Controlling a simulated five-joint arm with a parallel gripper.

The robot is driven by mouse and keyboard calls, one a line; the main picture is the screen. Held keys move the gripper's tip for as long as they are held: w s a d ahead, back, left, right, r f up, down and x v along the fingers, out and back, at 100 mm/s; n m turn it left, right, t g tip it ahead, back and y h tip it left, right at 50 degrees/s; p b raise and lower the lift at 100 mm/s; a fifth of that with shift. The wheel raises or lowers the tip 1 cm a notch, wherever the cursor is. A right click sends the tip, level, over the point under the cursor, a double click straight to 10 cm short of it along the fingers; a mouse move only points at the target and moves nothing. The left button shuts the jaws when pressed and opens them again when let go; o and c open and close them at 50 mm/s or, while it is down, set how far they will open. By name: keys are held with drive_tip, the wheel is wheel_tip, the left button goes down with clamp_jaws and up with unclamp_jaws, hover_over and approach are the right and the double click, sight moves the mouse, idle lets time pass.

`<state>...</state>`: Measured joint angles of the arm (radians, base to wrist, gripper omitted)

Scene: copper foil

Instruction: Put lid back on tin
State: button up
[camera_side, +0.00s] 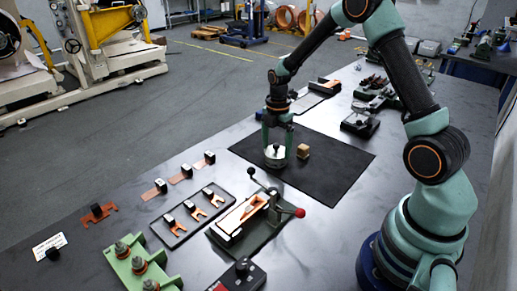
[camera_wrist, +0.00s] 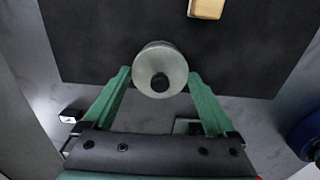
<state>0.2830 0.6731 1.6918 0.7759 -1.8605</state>
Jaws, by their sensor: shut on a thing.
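A round pale grey lid with a black knob (camera_wrist: 160,60) sits between the two green fingers of my gripper (camera_wrist: 159,76) in the wrist view. The fingertips touch it from both sides, so my gripper is shut on it. In the side view my gripper (camera_side: 276,146) points down over the black mat (camera_side: 330,178), with the small grey round thing (camera_side: 275,161) low between its fingers. A tin body cannot be made out apart from the lid; whether one is under it I cannot tell.
A small wooden block (camera_side: 303,151) stands on the mat just right of my gripper; it also shows in the wrist view (camera_wrist: 206,8). A clamp fixture with a red-knobbed lever (camera_side: 252,217) and a tray of copper pieces (camera_side: 192,215) lie nearer. The mat's right part is clear.

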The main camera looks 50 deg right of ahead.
idle(0.4)
drive_tip(key=o, duration=1)
drive_tip(key=shift+r, duration=3.5)
clamp_jaws()
drive_tip(key=shift+f, duration=0.25)
